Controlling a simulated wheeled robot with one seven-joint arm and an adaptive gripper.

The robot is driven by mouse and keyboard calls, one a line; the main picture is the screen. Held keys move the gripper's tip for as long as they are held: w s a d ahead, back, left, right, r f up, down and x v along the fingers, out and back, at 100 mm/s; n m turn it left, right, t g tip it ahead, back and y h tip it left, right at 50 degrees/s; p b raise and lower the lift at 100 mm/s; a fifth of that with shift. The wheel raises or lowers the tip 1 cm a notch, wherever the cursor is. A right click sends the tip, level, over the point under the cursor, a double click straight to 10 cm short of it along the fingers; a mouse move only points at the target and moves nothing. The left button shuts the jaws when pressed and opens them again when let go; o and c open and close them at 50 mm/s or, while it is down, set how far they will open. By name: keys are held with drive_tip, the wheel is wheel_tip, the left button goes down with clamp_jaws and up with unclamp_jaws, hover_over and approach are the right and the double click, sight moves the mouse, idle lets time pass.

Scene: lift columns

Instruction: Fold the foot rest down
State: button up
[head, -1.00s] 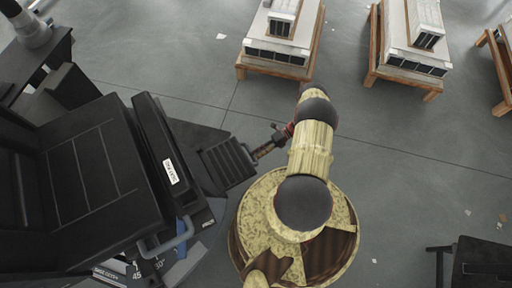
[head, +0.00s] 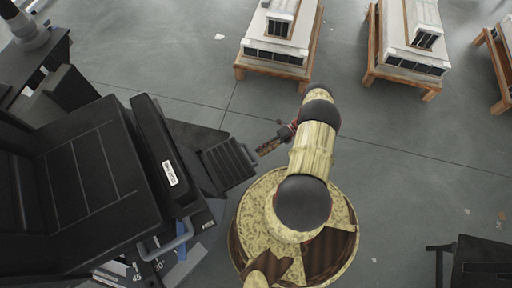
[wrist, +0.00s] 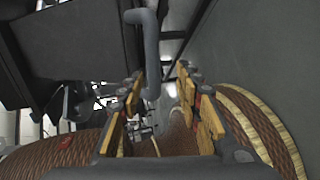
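The foot rest appears to be the black ribbed plate (head: 228,164) at the right end of the black padded chair (head: 90,170) in the head view. My gripper (head: 263,149) is just right of the plate's edge; from above I cannot tell whether they touch. In the wrist view my gripper (wrist: 165,105) is open, with its two wooden-looking fingers apart. A grey bent tube (wrist: 150,55) stands ahead, its lower end in line with the gap between the fingers. I cannot tell whether this tube belongs to the foot rest. A dark panel (wrist: 75,45) fills the upper left.
A grey looped handle (head: 172,243) sits at the chair's lower side. White models on wooden stands (head: 272,68) are at the back. Another dark piece of furniture (head: 480,262) is at lower right. Grey floor (head: 420,180) is open on the right.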

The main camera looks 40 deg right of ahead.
drive_tip(key=v, duration=0.7)
drive_tip(key=shift+d, duration=0.3)
drive_tip(key=shift+r, duration=0.1)
